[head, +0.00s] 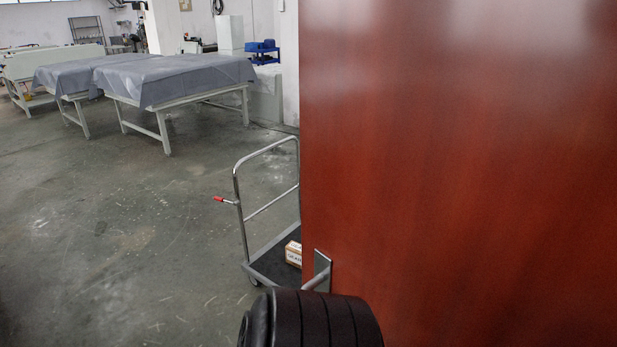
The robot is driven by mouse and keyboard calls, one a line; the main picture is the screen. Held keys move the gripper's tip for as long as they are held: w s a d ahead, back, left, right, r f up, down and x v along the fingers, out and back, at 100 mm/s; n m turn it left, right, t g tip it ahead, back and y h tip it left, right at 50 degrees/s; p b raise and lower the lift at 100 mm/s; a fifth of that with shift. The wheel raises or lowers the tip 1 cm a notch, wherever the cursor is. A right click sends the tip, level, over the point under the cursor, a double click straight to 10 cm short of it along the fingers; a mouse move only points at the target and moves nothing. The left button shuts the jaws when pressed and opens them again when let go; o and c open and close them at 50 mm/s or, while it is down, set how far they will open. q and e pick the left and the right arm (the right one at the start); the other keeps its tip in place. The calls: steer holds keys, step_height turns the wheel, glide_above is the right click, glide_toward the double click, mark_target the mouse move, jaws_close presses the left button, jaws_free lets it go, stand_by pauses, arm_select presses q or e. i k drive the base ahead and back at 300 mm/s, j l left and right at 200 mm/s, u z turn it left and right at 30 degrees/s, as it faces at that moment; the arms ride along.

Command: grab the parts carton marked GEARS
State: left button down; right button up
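The parts carton (292,254) is a small brown box with a white label. Dark lettering on the label looks like the start of GEARS, but it is small and cut off on the right. The carton sits on the dark deck of a platform cart (267,269), beside the edge of a red-brown panel (460,170) that hides its right part. A black ribbed rounded part, likely of my arm, shows at the bottom middle, nearer than the carton.
The cart has a tall grey push bar (237,188) and a red-tipped lever (219,199). Tables under grey covers (175,78) stand farther back. The concrete floor at left is clear.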

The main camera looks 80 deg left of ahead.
mark_target(293, 249)
steer(key=u, duration=2.85)
steer(key=i+j, duration=0.1)
steer(key=j, duration=0.25)
steer(key=i+j+z, duration=0.15)
steer(key=j, duration=0.2)
steer(key=i+j, duration=0.1)
steer(key=j, duration=0.3)
steer(key=i+j+z, duration=0.1)
steer(key=j, duration=0.25)
steer(key=i+j+z, duration=0.15)
steer(key=i+j, duration=0.15)
steer(key=i+j+z, duration=0.2)
steer(key=j, duration=0.2)
steer(key=i+j+z, duration=0.15)
steer(key=i+j, duration=0.15)
steer(key=i+j+z, duration=0.15)
steer(key=j, duration=0.35)
steer(key=i, duration=0.05)
